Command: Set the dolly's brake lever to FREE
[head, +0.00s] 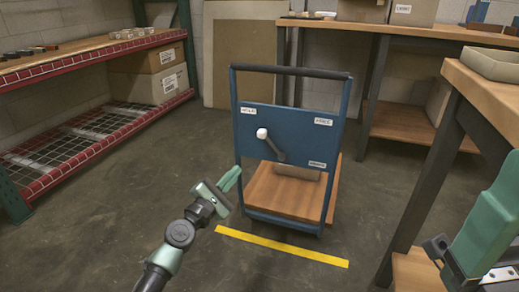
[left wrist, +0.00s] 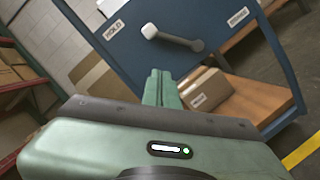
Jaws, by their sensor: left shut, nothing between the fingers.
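The dolly (head: 245,122) has a blue frame and panel and a wooden deck. Its brake lever (head: 270,144) has a white knob pointing up-left and a dark arm running to the lower right. The lever also shows in the left wrist view (left wrist: 172,39), with the knob toward a label that seems to read HOLD (left wrist: 114,29). Other panel labels are too small to read. My left gripper (head: 230,180) is shut and empty, left of the dolly and below the lever, apart from it. Green parts of my right arm show at the lower right; its fingers are unclear.
A cardboard box (head: 297,172) sits on the dolly's deck. A yellow floor line (head: 280,246) runs in front. A red-edged shelf rack (head: 95,142) stands left, and a wooden workbench (head: 490,84) right. The floor left of the dolly is clear.

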